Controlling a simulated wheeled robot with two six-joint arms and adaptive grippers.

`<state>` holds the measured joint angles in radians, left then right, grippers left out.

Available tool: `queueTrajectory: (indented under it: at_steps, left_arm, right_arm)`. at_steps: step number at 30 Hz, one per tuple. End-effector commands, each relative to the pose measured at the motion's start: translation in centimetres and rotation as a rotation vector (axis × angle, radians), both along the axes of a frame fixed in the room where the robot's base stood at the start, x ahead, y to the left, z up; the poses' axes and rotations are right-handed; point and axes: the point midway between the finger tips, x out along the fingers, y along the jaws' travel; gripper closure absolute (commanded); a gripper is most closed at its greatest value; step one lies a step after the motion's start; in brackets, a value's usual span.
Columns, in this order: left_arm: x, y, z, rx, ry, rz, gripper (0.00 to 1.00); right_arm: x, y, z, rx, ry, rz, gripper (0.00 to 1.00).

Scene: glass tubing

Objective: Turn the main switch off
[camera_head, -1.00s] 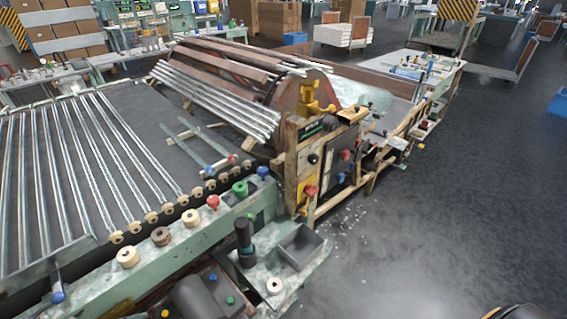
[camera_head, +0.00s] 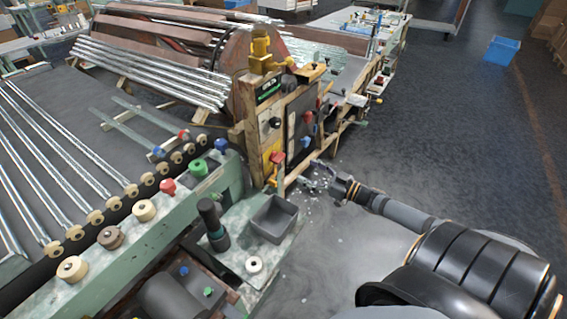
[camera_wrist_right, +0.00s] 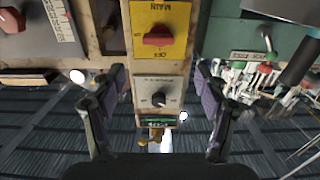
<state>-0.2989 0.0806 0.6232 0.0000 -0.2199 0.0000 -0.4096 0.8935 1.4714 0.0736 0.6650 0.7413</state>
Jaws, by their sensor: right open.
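The main switch is a red knob (camera_wrist_right: 158,36) on a yellow plate (camera_wrist_right: 174,13) marked MAIN, upside down in the right wrist view. The lettering beside the knob seems to read OFF. In the head view the red knob (camera_head: 277,157) is small, low on the front of the wooden control panel (camera_head: 247,135). My right gripper (camera_head: 314,178) is open and empty, to the right of the knob and apart from it. In the right wrist view its fingers (camera_wrist_right: 160,78) stand wide to either side of the panel strip. My left gripper is not in view.
A black rotary knob (camera_wrist_right: 159,100) sits on a grey plate beside the yellow one. A grey open bin (camera_head: 272,218) and a green bench with several coloured knobs stand left of my right arm. Glass tubes (camera_head: 150,70) lie behind.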

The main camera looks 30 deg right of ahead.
Motion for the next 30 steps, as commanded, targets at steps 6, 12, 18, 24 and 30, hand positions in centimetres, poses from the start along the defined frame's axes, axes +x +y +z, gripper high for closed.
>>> queueTrajectory:
  at_steps: [6, 12, 18, 24, 30]
  left_arm:
    - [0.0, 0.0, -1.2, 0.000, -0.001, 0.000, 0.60]
    - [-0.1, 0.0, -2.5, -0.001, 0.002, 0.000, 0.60]
    - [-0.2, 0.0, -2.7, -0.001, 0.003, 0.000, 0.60]
    - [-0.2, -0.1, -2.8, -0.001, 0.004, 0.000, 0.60]
    - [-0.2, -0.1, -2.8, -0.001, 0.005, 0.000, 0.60]
  right_arm:
    - [2.0, 0.7, -0.3, -0.001, -0.004, -0.003, 0.26]
    - [6.0, 2.3, -0.1, 0.000, -0.005, -0.006, 0.26]
    - [8.7, 3.4, 0.0, 0.000, -0.001, -0.008, 0.26]
    - [9.7, 3.9, -0.1, -0.002, 0.001, -0.006, 0.26]
    - [9.7, 3.9, -0.1, -0.002, 0.003, -0.006, 0.26]
